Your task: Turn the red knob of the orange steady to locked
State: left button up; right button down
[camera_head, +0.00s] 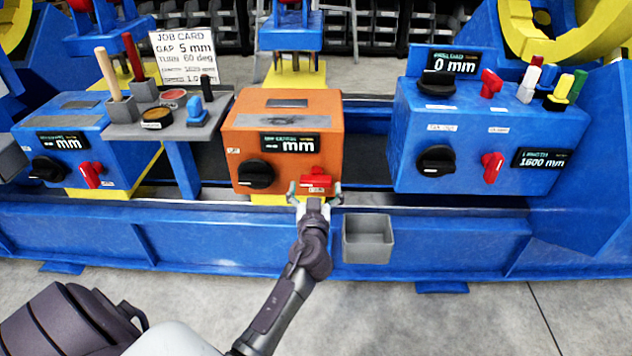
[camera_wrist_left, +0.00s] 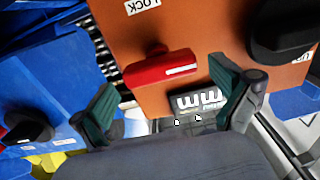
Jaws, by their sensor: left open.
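The orange steady (camera_head: 250,118) stands in the middle of the head view, a box with a display, a black knob (camera_head: 256,175) and a red knob (camera_head: 316,179) on its front face. The red knob's bar lies roughly sideways in the head view. In the left wrist view the red knob (camera_wrist_left: 160,69) is just beyond my fingertips, with a "LOCK" label (camera_wrist_left: 141,6) at the top edge. My left gripper (camera_head: 315,188) is open in front of the red knob; its fingers (camera_wrist_left: 170,100) are spread wide with nothing gripped. My right gripper is not in view.
Blue boxes with black and red knobs stand left (camera_head: 75,135) and right (camera_head: 485,135) of the steady. A grey open bin (camera_head: 368,240) hangs on the blue bed (camera_head: 440,245) right of my wrist. A grey tool shelf (camera_head: 150,126) and job card (camera_head: 185,55) are upper left.

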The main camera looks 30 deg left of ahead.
pick_arm(q)
jog(key=shift+x, duration=1.35)
jog(key=c, duration=1)
